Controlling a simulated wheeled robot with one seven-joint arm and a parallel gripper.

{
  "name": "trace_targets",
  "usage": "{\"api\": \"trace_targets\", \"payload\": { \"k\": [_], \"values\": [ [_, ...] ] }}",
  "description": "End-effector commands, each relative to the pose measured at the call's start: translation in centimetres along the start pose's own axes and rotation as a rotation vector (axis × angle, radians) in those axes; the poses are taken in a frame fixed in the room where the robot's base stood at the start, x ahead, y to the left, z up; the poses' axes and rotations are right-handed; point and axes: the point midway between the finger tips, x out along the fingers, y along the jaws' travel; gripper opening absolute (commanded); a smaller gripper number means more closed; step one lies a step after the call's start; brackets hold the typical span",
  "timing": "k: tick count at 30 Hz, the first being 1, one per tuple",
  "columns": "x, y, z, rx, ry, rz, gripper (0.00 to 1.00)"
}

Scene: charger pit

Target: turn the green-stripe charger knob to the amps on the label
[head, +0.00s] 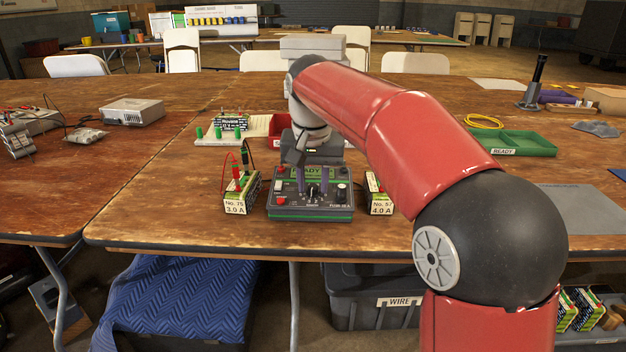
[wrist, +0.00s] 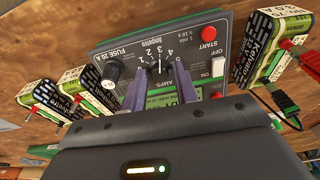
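The charger (head: 312,212) is a dark box with a green stripe along its front, standing near the table's front edge. Its knob (wrist: 160,64) sits on an amps dial marked 0 to 5; I cannot read its setting surely. My gripper (head: 312,187) points down at the knob. In the wrist view its two purple fingers (wrist: 162,92) are apart, on either side of the knob; contact is unclear. Left of the charger a battery (head: 236,205) is labelled No. 75, 3.0 A, with red and dark leads at its top. Right is a battery (head: 381,205) labelled No. 57, 4.0 A.
The charger face has a red START button (wrist: 208,34), an OFF switch (wrist: 218,67) and a black fuse cap (wrist: 113,70). A green READY tray (head: 520,143), a grey instrument (head: 133,111) and a white rack with green posts (head: 217,139) stand farther off. My arm covers the table's middle right.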

Motion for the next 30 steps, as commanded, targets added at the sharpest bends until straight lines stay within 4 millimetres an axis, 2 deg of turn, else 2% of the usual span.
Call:
{"api": "trace_targets", "payload": {
  "k": [3,12,14,24,30],
  "values": [
    [0.0,0.0,0.0,0.000,0.000,0.000,0.41],
    [-0.4,0.0,0.0,0.000,0.002,-0.001,0.41],
    [-0.9,0.0,0.0,-0.001,0.002,-0.001,0.41],
    [-6.4,-0.1,-0.1,-0.001,0.002,-0.001,0.41],
    [-7.7,0.0,0.0,-0.001,0.000,0.000,0.41]
  ]
}}
